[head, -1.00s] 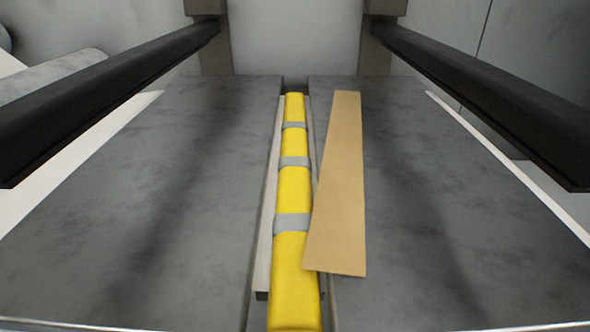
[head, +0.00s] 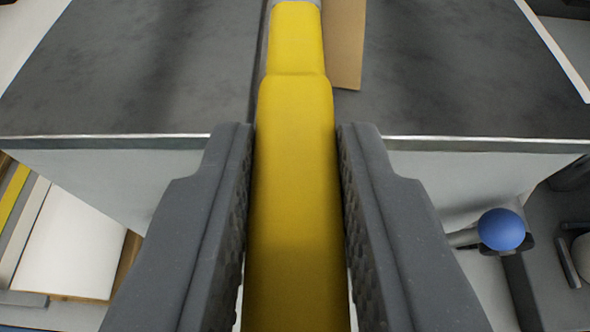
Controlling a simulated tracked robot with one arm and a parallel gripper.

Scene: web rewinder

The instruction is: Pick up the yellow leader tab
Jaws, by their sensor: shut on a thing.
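The yellow leader tab (head: 293,170) runs down the middle of the head view, from the grey table top over its front edge and toward me. A grey band crosses it at the very top of the picture. My gripper (head: 296,150) has one dark grey textured jaw on each side of the tab, and is shut on it just in front of the table edge. The lower end of the tab runs out of the picture.
A tan strip (head: 345,45) lies on the grey table top (head: 440,70), right of the tab. A blue ball knob (head: 501,230) on a lever is at lower right. A white board (head: 68,245) and several strips lie at lower left.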

